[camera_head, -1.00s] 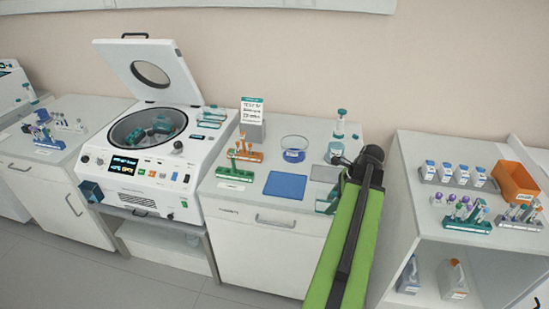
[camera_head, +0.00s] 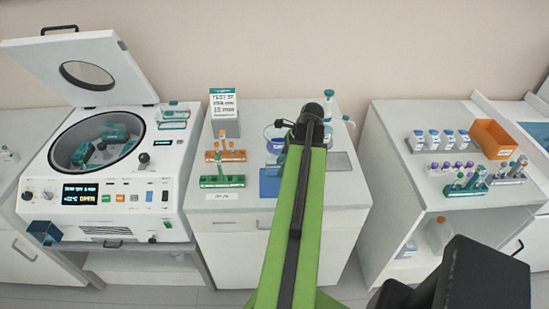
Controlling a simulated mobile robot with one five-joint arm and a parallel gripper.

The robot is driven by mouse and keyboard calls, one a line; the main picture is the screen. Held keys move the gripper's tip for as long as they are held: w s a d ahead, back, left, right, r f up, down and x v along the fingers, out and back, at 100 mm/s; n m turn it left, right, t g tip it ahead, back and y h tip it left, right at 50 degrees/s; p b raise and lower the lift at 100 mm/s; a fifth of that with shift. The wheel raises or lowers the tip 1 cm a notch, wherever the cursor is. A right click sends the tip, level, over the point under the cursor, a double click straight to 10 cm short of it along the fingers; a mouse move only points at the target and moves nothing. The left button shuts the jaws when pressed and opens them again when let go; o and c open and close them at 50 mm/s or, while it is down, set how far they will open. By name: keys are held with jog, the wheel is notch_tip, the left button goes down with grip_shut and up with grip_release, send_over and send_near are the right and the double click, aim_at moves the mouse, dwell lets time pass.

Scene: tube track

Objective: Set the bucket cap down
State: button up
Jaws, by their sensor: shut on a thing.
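My gripper does not show in the head view; my green arm hides the middle of the bench, and whatever the gripper holds cannot be seen. Clear teal pieces that look like bucket caps (camera_head: 173,115) lie on the right rear of the centrifuge's top. The centrifuge (camera_head: 110,190) stands at the left with its lid (camera_head: 85,68) raised. Teal buckets (camera_head: 85,153) sit in its open bowl. The blue mat (camera_head: 270,183) on the middle bench is partly covered by my arm.
A green rack (camera_head: 222,181) and an orange rack (camera_head: 226,156) stand left of the mat, below a sign (camera_head: 224,110). A grey pad (camera_head: 341,161) lies right of my arm. The right bench holds an orange bin (camera_head: 494,139) and tube racks (camera_head: 465,189).

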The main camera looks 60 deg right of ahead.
jog(key=shift+w+a+r+p, duration=0.15)
jog(key=shift+w+r+p, duration=0.05)
jog(key=shift+r+p, duration=0.35)
jog(key=shift+w+a+r+p, duration=0.1)
jog(key=shift+w+r+p, duration=0.1)
jog(key=shift+r+p, duration=0.35)
notch_tip(320, 180, down, 3)
jog(key=b, duration=0.3)
jog(key=shift+w+a+r, duration=0.1)
jog(key=shift+r, duration=0.1)
jog(key=shift+f+b, duration=0.75)
jog(key=shift+f, duration=0.25)
jog(key=shift+f+b, duration=0.1)
jog(key=shift+b, duration=0.25)
jog(key=shift+f+b, duration=0.45)
jog(key=shift+f, duration=0.15)
jog(key=shift+f+b, duration=0.4)
jog(key=shift+b, duration=0.15)
